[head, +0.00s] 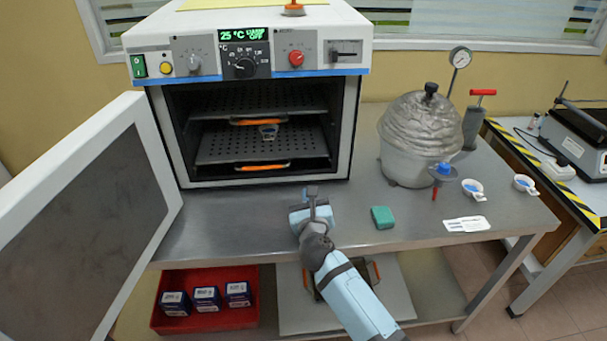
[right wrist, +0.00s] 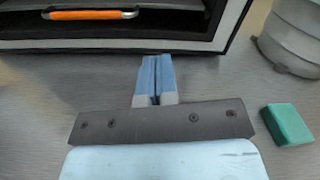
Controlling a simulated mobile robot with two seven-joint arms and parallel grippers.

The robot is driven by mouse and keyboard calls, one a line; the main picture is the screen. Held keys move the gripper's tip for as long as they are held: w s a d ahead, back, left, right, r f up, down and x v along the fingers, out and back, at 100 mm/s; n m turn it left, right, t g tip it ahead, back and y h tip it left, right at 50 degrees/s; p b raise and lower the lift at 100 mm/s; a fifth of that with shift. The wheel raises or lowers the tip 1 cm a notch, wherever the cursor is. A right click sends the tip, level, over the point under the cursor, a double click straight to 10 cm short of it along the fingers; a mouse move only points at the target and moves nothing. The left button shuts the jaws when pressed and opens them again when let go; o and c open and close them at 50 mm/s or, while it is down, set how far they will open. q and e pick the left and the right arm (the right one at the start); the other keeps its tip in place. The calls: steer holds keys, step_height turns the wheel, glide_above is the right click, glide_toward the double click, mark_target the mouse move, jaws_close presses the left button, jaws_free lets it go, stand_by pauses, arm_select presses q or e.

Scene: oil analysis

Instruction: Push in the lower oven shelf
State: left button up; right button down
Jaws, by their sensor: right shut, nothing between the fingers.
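The oven (head: 347,120) stands open on the metal table. Inside it, the lower shelf (head: 222,150) is a dark perforated plate with an orange handle (head: 262,167) at its front. My right gripper (head: 311,190) is above the table in front of the oven, apart from the lower shelf. In the right wrist view its blue fingers (right wrist: 156,68) are shut and empty, with an orange handle (right wrist: 92,15) ahead to the left. My left gripper is out of view.
The oven door (head: 95,215) is swung wide open on the left. A green block (head: 382,217) lies right of my gripper. A grey vessel (head: 408,160) and small cups stand farther right. A red bin (head: 240,316) with boxes is below.

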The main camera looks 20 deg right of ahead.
mark_target(302, 157)
steer(key=shift+m, duration=1.2)
steer(key=b+x, duration=0.5)
steer(key=x, duration=0.7)
steer(key=shift+w+d+f, duration=0.1)
steer(key=shift+w+f, duration=0.05)
steer(key=shift+w, duration=0.2)
steer(key=shift+w+d+b, duration=0.2)
steer(key=shift+w+b, duration=0.1)
steer(key=shift+w, duration=0.25)
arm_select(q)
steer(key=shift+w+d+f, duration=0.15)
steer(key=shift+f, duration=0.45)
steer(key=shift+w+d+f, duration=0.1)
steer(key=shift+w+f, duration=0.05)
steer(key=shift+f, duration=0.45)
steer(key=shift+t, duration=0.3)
